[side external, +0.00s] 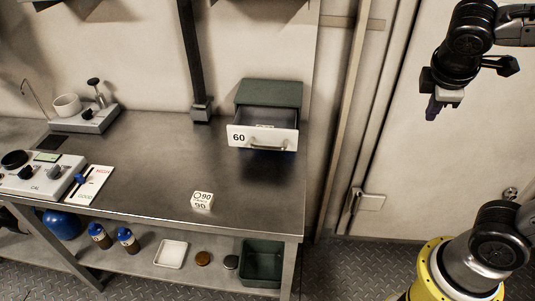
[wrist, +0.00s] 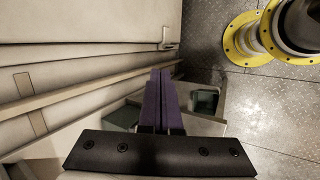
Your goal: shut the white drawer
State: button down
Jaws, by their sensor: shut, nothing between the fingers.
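The white drawer (side external: 263,137) with "60" on its front and a bar handle stands pulled out of a dark green cabinet (side external: 269,94) at the back right of the metal bench. Something small and pale lies inside it, only partly visible. My gripper (side external: 434,108) hangs in the air at the upper right, well to the right of the drawer and touching nothing. In the wrist view its two purple fingers (wrist: 160,88) are together and empty. In that view the green cabinet (wrist: 122,117) shows only in part, left of the fingers, and I cannot make out the drawer front.
A white block marked 90 (side external: 202,200) sits on the bench (side external: 150,160) in front of the drawer. A post (side external: 192,60) rises left of the cabinet. Control devices (side external: 40,175) stand at the left. A green bin (side external: 262,264) is on the lower shelf. Air between gripper and drawer looks clear.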

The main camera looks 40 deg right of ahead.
jog(key=w+a+f+n+t+h, duration=0.25)
jog(key=w+a+n, duration=0.35)
jog(key=w, duration=0.3)
jog(key=w+a+f+n+t+h, duration=0.1)
jog(key=w+a+n+h, duration=0.35)
jog(key=w+a, duration=0.3)
jog(key=a+f+n+t+y, duration=0.2)
jog(key=a+f+n+t, duration=0.55)
jog(key=a+f, duration=0.7)
jog(key=n+g, duration=0.2)
send_near(265, 128)
jog(key=d+f, duration=0.1)
jog(key=f, duration=0.2)
jog(key=d+f, duration=0.1)
jog(key=shift+w+d+f, duration=0.25)
jog(key=shift+d+f, duration=0.05)
jog(key=x, duration=0.3)
jog(key=r+x, duration=0.1)
jog(key=x, duration=0.3)
jog(key=r+x, duration=0.1)
jog(key=x, duration=0.3)
jog(key=shift+d+r, duration=0.2)
jog(key=shift+w, duration=0.1)
